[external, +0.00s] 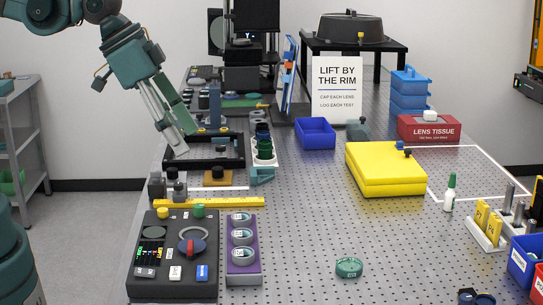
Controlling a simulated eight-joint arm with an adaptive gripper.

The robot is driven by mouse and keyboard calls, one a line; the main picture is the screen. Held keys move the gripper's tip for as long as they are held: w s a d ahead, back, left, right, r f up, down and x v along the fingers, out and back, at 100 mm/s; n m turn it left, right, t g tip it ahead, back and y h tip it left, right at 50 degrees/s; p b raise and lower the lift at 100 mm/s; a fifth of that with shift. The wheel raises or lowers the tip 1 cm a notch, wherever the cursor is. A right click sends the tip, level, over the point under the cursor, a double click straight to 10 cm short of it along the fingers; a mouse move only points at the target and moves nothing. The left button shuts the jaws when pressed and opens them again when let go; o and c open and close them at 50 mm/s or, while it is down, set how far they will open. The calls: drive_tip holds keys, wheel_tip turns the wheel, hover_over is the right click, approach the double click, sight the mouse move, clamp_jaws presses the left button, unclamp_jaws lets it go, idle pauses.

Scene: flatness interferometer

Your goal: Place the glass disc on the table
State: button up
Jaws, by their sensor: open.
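My gripper (183,148) is open at the left, pointing down. Its fingertips are close to a black frame (232,150) on the perforated table (310,228); I cannot tell whether they touch it. I cannot single out the glass disc with certainty. A small round green piece (349,267) lies alone on the near part of the table. Several round pieces (242,237) sit in a row in a purple holder (252,275) at the near left. Anything between my fingers is too small to make out.
A control box (150,285) and yellow bar (205,202) stand near left. White tape (495,170) marks the right side. The middle front is mostly clear.

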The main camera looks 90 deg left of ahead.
drive_tip(key=s+f+t, duration=0.1)
drive_tip(key=s+f, duration=0.2)
drive_tip(key=s, duration=0.6)
drive_tip(key=shift+s+d+t, duration=0.2)
drive_tip(key=shift+s+t, duration=0.05)
drive_tip(key=shift+t, duration=0.05)
drive_tip(key=shift+o, duration=0.5)
drive_tip(key=w+a+m+g+p, duration=0.15)
drive_tip(key=w+m+g, duration=0.45)
drive_tip(key=w, duration=1.9)
drive_tip(key=shift+w+a+f+m+g+h+p, duration=0.15)
drive_tip(key=shift+w+a+f+m+h+p, duration=0.25)
drive_tip(key=shift+w+f+m, duration=2.2)
drive_tip(key=shift+w+a+f+m+g+h+p, duration=0.15)
drive_tip(key=shift+w+a+f+m, duration=0.55)
drive_tip(key=shift+w+f, duration=3.7)
drive_tip(key=shift+w+a+f+m+g+h+p, duration=0.3)
drive_tip(key=shift+w+f+m, duration=1.5)
drive_tip(key=shift+w+f, duration=1.7)
